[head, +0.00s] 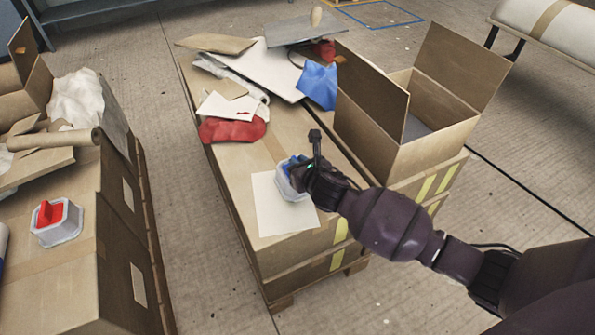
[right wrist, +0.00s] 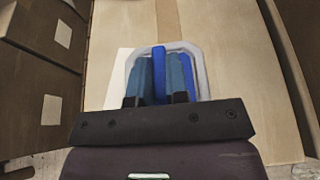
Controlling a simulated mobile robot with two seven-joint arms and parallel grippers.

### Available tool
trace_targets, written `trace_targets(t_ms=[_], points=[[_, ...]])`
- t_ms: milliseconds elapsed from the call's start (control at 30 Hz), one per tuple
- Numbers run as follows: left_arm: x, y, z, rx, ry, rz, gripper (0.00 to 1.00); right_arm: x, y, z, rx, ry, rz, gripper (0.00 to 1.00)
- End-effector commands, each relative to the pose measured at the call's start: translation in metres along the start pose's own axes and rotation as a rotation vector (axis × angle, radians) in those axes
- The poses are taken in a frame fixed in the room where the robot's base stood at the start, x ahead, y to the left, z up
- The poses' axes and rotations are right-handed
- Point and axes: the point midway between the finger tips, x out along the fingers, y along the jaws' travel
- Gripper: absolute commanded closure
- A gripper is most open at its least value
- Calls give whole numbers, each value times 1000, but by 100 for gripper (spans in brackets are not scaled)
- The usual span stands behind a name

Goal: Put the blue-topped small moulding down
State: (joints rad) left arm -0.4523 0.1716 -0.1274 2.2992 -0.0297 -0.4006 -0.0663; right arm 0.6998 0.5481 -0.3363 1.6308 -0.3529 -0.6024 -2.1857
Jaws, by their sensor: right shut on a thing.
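The blue-topped small moulding (head: 287,187) is a pale grey, rounded square piece with a blue top grip. It is at the white sheet (head: 271,217) on the middle cardboard box. My right gripper (head: 294,170) is shut on its blue grip. In the right wrist view the blue grip (right wrist: 159,74) stands between the two fingers, with the pale rim (right wrist: 202,62) around them. The moulding looks level and very close to the sheet; I cannot tell whether it touches. My gripper and wrist hide part of it. My left gripper is not in view.
A red-topped moulding (head: 59,220) stands on the left box stack. Red (head: 232,129) and blue (head: 318,84) pieces lie with cardboard scraps at the box's far end. An open carton (head: 428,114) stands close on the right. The box top beyond the sheet (head: 236,164) is clear.

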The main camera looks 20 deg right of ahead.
Motion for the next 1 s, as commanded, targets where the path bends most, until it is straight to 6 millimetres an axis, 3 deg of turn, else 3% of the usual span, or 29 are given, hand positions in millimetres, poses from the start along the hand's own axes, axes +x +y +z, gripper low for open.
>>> trace_targets(t_ms=[33, 133, 300, 567, 600, 733, 1000], points=[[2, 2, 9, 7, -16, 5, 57, 5, 1, -19, 4, 14, 1, 100], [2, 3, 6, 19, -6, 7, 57, 9, 1, -29, 2, 12, 1, 100], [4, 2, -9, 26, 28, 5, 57, 9, 0, -24, 0, 3, 0, 100], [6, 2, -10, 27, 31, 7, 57, 10, 0, -27, 1, 4, 0, 100], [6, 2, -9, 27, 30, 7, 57, 10, 0, -27, 1, 4, 0, 79], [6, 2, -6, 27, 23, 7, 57, 10, 0, -27, 1, 4, 0, 60], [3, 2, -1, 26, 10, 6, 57, 10, 0, -26, 1, 4, 0, 60]])
